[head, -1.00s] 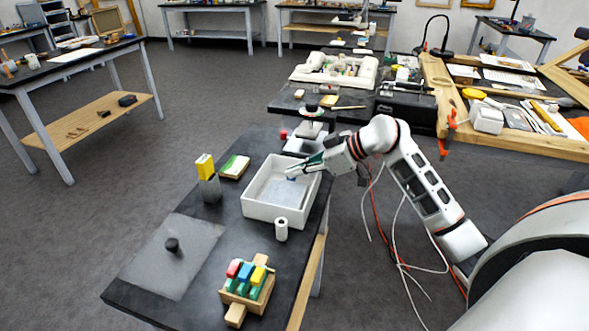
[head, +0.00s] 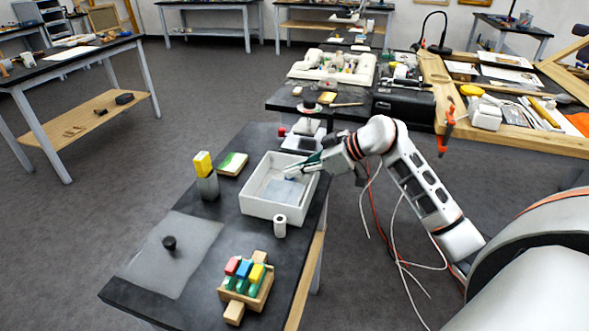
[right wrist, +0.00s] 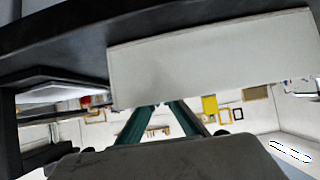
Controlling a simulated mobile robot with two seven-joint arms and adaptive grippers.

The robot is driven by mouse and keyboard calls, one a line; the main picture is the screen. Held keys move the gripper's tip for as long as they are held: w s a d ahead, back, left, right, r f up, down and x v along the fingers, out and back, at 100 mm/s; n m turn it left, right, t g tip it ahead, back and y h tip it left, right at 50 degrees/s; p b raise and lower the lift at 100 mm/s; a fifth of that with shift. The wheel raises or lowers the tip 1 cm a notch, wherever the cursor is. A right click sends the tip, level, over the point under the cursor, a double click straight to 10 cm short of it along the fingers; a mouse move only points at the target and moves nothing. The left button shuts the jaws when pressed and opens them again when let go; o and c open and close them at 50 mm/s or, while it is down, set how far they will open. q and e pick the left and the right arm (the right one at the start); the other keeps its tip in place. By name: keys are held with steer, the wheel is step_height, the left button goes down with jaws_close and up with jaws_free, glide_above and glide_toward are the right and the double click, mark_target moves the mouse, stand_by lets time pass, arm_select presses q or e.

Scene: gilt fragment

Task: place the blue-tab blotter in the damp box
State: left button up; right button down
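The white open box (head: 259,207), which I take for the damp box, stands on the dark bench in the head view. A pale blue-grey sheet (head: 284,191) is inside it, apparently the blotter; no blue tab shows clearly on it. My right gripper (head: 292,172) reaches in over the box's right side, with its fingertips close to the sheet. In the right wrist view the box's outer wall (right wrist: 215,60) covers the ends of the teal fingers, so their gap and any grip on the sheet cannot be told. My left gripper is not in view.
A wooden rack (head: 234,312) with red, blue and yellow blocks stands at the front. A small white cylinder (head: 280,226) is close to the box's front. A dark knob (head: 169,243) sits on a grey mat.

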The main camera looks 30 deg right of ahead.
steer(key=shift+f, duration=0.15)
steer(key=c, duration=2.7)
jaws_free()
steer(key=shift+c, duration=0.2)
steer(key=o, duration=0.6)
steer(key=shift+c, duration=0.2)
steer(key=shift+s+d+r, duration=0.3)
steer(key=shift+d, duration=0.05)
steer(key=v, duration=1.1)
steer(key=shift+a, duration=0.15)
